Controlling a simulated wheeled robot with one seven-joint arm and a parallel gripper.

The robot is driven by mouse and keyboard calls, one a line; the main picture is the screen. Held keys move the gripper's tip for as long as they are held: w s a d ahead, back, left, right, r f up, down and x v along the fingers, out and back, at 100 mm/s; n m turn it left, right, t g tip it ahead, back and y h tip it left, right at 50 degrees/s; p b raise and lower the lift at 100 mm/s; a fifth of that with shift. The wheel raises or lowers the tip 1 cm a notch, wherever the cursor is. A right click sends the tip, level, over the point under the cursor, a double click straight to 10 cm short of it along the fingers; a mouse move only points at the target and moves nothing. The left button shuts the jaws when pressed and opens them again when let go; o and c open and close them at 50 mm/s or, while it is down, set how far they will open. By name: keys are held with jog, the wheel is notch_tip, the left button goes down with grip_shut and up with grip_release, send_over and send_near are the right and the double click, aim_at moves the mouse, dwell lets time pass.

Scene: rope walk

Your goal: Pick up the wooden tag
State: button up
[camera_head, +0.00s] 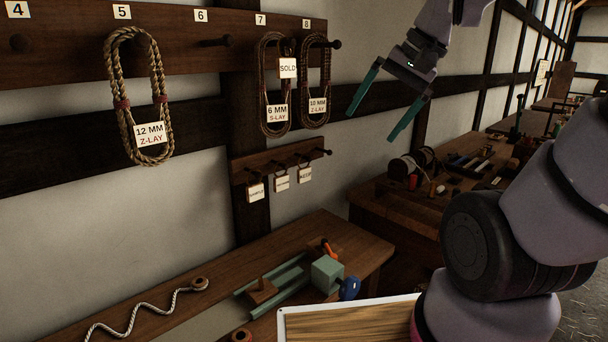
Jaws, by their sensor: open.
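Small pale tags hang from a short dark peg rail (240,173) on the wall: a left tag (256,193), a middle tag (282,183) and a right tag (305,175). Their lettering is too small to read surely, and I cannot tell which is the wooden tag or what they are made of. A SOLD tag (288,68) hangs over the coil under number 7. My gripper (372,125) is open and empty, its green fingers pointing down-left. In the picture it is above and right of the small tags, apart from them.
Rope coils hang on the upper rail (65,45): a thick one (113,90) under 5, a dark one (264,75) under 7, another (326,75) under 8. Peg 6 (222,42) is bare. A bench (345,235) below holds a green clamp-like tool (327,273) and white rope (130,318).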

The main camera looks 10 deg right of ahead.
jog(key=w+a+f+m+g+y, duration=0.35)
jog(key=w+a+f+y, duration=0.2)
jog(key=a, duration=0.35)
jog(key=m+t+y, duration=0.5)
jog(key=m+t, duration=0.4)
jog(key=m, duration=0.5)
send_near(306, 171)
jog(key=s+a+r, duration=0.7)
jog(key=a+r, duration=0.1)
jog(key=r, duration=0.2)
jog(key=w+d+f+m+t+h, duration=0.2)
jog(key=f+m, duration=0.1)
jog(key=f, duration=0.2)
jog(key=w+d+f+m+t+h, duration=0.2)
jog(key=w+d+f+m+h, duration=0.1)
jog(key=f, duration=0.1)
jog(key=x, duration=1)
jog(key=shift+f, duration=0.2)
jog(key=c, duration=1.4)
